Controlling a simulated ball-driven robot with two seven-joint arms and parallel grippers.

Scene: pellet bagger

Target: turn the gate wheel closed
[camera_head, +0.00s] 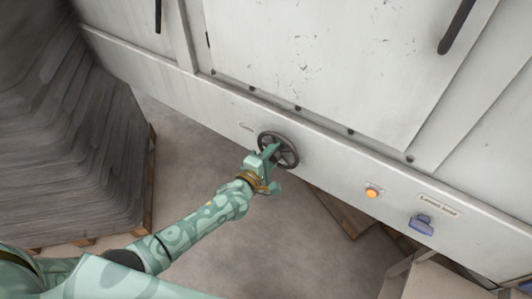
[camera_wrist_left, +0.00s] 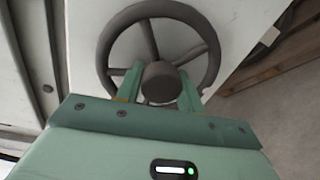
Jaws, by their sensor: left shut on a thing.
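The gate wheel (camera_head: 289,148) is a dark, spoked handwheel on the lower white panel of the machine, near the middle of the head view. It fills the upper middle of the left wrist view (camera_wrist_left: 103,58), with its rim, spokes and round hub showing. My left gripper (camera_head: 270,152) reaches it from the front left. In the left wrist view its two green fingers (camera_wrist_left: 160,88) stand on either side of the hub and are shut on it. The contact at the fingertips is partly hidden behind the hub. My right gripper is in neither view.
Right of the wheel, the panel carries an orange button (camera_head: 372,193) and a blue box-like fitting (camera_head: 421,225). A tall stack of grey sheets (camera_head: 75,140) stands at the left on a pallet. Another pallet (camera_head: 341,213) lies under the panel. A cardboard box (camera_head: 425,278) is at the bottom right.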

